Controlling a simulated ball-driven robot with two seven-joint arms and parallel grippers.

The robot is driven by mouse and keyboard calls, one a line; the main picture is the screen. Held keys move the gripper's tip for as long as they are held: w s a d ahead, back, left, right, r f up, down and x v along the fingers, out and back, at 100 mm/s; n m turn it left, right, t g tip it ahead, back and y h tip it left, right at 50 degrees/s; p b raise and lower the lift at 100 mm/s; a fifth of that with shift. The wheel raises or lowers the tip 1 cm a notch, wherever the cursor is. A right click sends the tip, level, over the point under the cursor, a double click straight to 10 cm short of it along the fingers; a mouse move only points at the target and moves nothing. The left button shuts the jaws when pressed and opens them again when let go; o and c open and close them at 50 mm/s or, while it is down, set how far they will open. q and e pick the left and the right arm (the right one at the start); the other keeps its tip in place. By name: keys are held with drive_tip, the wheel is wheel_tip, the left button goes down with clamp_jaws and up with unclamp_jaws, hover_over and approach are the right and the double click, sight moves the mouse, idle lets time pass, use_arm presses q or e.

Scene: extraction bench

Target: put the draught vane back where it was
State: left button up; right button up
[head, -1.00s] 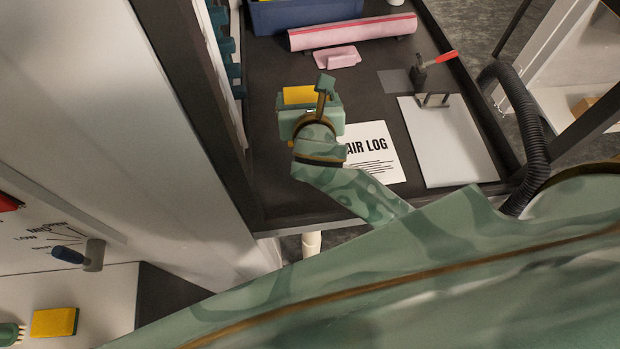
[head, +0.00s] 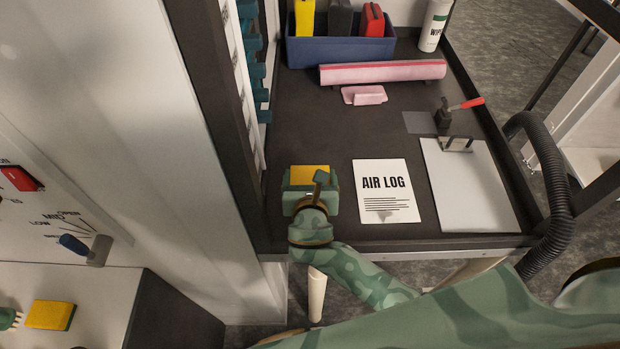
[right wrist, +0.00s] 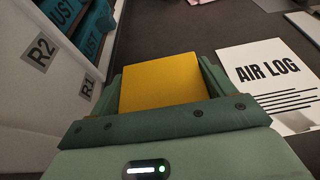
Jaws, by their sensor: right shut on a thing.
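My right gripper (head: 311,178) is shut on a yellow block (head: 309,174) above the left front part of the dark bench. In the right wrist view the yellow block (right wrist: 160,83) sits between the two green fingers (right wrist: 163,85); its underside is hidden. Nothing in view is labelled as the draught vane, and I cannot tell whether the held block is it. A lever with a blue handle (head: 73,244) and grey hub sits on the panel at left, near marks reading LOW and MID.
An AIR LOG sheet (head: 387,191) lies right of the gripper, with a clipboard (head: 467,187) beyond. A pink roll (head: 382,72), a small pink piece (head: 364,95) and a blue bin (head: 341,50) are farther back. A cabinet post (head: 215,110) stands close at left. Another yellow block (head: 50,314) lies lower left.

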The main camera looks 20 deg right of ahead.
drive_tip(key=o, duration=1.3)
drive_tip(key=v, duration=1.2)
